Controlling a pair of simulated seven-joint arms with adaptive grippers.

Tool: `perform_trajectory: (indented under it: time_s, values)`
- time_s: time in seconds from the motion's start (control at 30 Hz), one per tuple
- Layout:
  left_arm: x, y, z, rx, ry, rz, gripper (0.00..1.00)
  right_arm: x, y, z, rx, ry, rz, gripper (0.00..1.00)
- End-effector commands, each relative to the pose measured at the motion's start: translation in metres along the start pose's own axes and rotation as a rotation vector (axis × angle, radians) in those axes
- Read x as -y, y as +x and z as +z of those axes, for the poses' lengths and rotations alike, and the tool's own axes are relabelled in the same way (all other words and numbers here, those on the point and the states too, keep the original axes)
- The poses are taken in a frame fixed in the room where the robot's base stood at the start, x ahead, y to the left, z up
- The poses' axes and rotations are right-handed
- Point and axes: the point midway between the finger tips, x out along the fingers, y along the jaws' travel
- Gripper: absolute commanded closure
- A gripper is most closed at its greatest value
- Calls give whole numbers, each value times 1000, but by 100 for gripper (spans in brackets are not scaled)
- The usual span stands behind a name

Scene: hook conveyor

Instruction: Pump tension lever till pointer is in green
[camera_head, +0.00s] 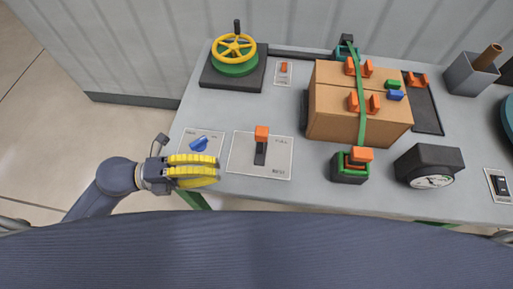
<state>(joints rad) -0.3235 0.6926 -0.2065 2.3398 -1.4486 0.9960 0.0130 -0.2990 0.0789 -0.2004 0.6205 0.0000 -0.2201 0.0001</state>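A cardboard box (334,112) stands on the grey table with a green strap (364,112) over it. In front of it is a dark block with a green frame (338,170) and an orange handle (362,154), which looks like the strap's tension lever. To its right is a black gauge housing (428,158) with a white dial (432,182). The pointer and any green zone are too small to read. My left gripper (216,170), with yellow fingers, is at the table's front left edge, well left of the lever and touching nothing visible. My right gripper is out of view.
An orange-topped lever (262,133) on a white plate and a blue knob (199,144) are near my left gripper. A yellow handwheel (233,47) stands at the back left. A grey bin (468,76) is at the back right. A black switch (501,185) is at the right.

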Motion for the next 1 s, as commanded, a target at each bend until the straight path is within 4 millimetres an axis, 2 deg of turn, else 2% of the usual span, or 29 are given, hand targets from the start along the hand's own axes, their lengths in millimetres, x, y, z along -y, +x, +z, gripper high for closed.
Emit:
perform_trajectory:
  time_s: [0.17,0.63,0.8,1.0]
  values:
    - [1,19,0,-1,4,-4,100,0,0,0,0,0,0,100]
    - [2,99,0,0,2,-6,100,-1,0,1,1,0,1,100]
    - [1,103,22,2,2,-1,100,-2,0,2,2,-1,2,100]
    - [0,106,35,1,0,-1,100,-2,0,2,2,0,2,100]
